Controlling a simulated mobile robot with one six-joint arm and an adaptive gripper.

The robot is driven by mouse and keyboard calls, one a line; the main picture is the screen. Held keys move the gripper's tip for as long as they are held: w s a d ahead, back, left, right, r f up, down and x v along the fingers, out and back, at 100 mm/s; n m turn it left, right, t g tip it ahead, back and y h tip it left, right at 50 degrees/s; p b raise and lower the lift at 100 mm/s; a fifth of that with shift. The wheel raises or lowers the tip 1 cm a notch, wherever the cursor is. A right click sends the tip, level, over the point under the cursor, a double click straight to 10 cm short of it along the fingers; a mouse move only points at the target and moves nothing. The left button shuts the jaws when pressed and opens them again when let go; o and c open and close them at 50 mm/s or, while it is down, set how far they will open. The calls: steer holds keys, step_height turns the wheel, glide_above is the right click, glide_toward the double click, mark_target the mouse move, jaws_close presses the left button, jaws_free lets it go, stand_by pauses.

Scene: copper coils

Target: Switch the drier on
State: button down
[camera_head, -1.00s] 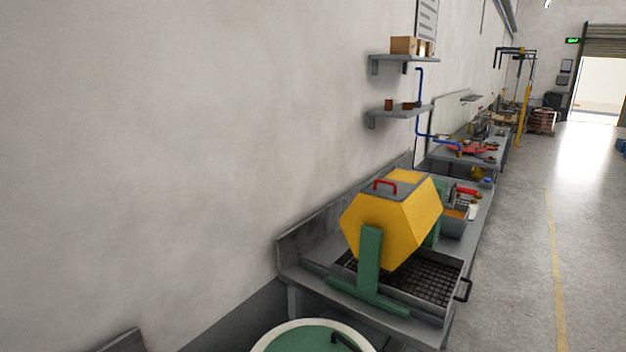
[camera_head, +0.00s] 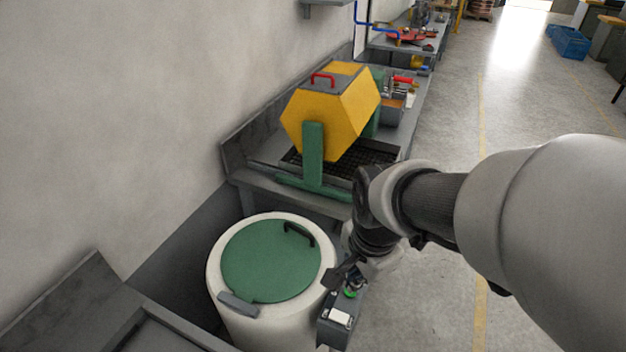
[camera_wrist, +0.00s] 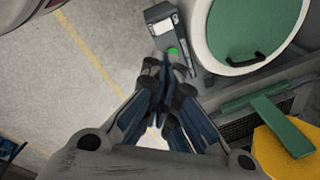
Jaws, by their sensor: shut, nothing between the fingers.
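The drier is a white drum (camera_head: 262,328) with a green lid (camera_head: 265,262) and a black handle; part of it shows at the upper right in the wrist view (camera_wrist: 199,42). A grey control box (camera_head: 328,331) is at its right side, with a white label and a green button (camera_head: 350,293). The box also shows in the wrist view (camera_wrist: 158,13), with the green button (camera_wrist: 172,50) just beyond my fingertips. My gripper (camera_head: 333,281) is shut and empty, over the box's far end close to the button. I cannot tell whether it touches the button.
A yellow tumbling barrel (camera_head: 330,110) on green supports stands on the grey bench behind the drier. A grey metal surface (camera_head: 150,330) lies at the lower left. Open floor (camera_head: 450,140) with a yellow line is to the right.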

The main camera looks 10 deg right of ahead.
steer(key=w+d+f+m+g+p, duration=0.1)
steer(key=w+f+m+g+p, duration=0.1)
steer(key=f+m, duration=0.7)
steer(key=shift+w+d+m, duration=0.25)
steer(key=shift+w+m, duration=0.65)
steer(key=b, duration=0.5)
glide_toward(349, 323)
step_height(349, 323, down, 5)
steer(key=shift+w+f, duration=0.1)
steer(key=shift+d+f+b, duration=0.1)
steer(key=shift+f+b, duration=0.3)
steer(key=shift+f, duration=0.15)
steer(key=shift+r, duration=0.3)
